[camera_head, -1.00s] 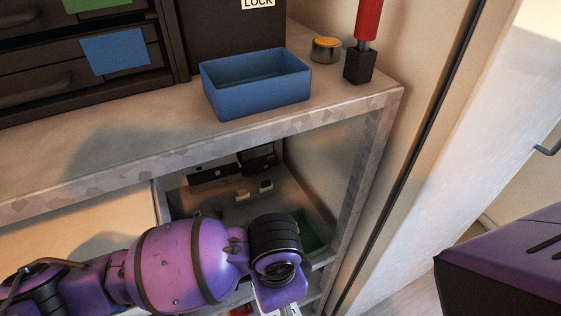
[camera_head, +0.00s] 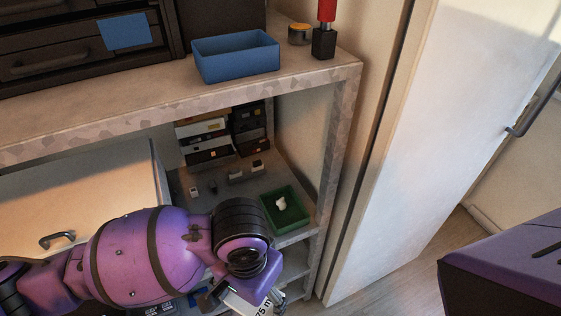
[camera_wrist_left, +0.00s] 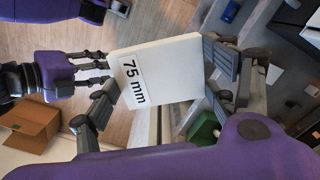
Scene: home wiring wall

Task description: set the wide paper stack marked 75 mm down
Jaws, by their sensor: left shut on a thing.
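The wide paper stack marked 75 mm (camera_wrist_left: 172,66) is a white block with a black-lettered label. My left gripper (camera_wrist_left: 160,88) is shut on it, a finger against each side in the left wrist view. In the head view the stack (camera_head: 240,303) shows only partly at the bottom edge, tilted, below my purple left wrist, which hides much of the gripper. My right gripper (camera_wrist_left: 92,66) shows at the left of the left wrist view, its dark fingers close to the stack's left edge; I cannot tell if they touch it.
On the lower shelf are small parts and a green bin (camera_head: 292,217) holding something white. An open cardboard box (camera_wrist_left: 30,122) stands on the floor.

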